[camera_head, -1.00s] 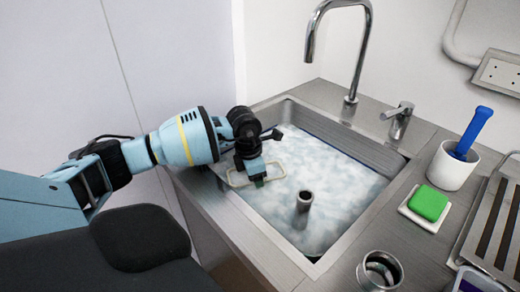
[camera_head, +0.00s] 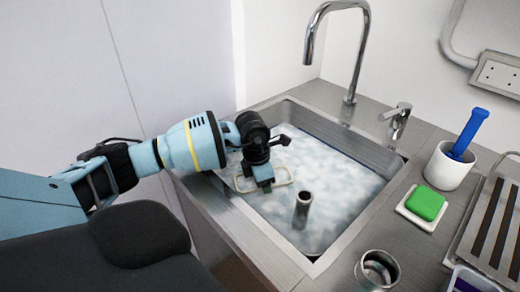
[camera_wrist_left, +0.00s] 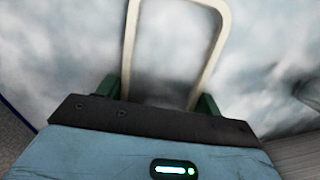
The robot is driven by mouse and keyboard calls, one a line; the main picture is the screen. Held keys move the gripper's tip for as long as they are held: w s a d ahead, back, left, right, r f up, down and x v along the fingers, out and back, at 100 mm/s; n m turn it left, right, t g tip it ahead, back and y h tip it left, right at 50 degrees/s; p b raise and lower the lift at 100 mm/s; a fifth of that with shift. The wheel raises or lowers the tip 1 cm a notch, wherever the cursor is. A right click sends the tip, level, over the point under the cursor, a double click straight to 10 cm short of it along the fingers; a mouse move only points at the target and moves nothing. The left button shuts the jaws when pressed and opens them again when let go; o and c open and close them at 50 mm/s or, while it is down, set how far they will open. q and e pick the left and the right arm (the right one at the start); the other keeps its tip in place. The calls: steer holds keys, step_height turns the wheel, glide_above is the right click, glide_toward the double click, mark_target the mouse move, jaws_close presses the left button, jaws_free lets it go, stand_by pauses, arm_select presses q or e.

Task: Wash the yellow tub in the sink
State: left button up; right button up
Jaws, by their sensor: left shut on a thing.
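The sink (camera_head: 365,150) is filled with white, foamy water. A pale cream rectangular rim (camera_head: 290,173), which looks like the top of the yellow tub, shows at the water surface near the sink's left side. Any part below the rim is hidden by the foam, and foam also shows inside it. My left gripper (camera_head: 264,185) reaches down over the rim and is shut on it. In the left wrist view, its green fingertips (camera_wrist_left: 158,95) press the outer sides of the cream rim (camera_wrist_left: 217,45). My right gripper is not in view.
A standpipe (camera_head: 302,212) rises from the water right of the tub. The tall faucet (camera_head: 309,45) and lever tap (camera_head: 398,122) stand behind. A green sponge (camera_head: 426,202), white cup (camera_head: 446,170) with blue-handled tool (camera_head: 470,131), metal cup (camera_head: 365,272) and slatted rack (camera_head: 484,222) crowd the right counter.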

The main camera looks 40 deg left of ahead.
mark_target(255, 186)
arm_select(q)
steer(key=shift+a, duration=1.65)
steer(key=shift+d, duration=0.1)
steer(key=shift+d+p, duration=0.3)
steer(key=shift+d, duration=1.65)
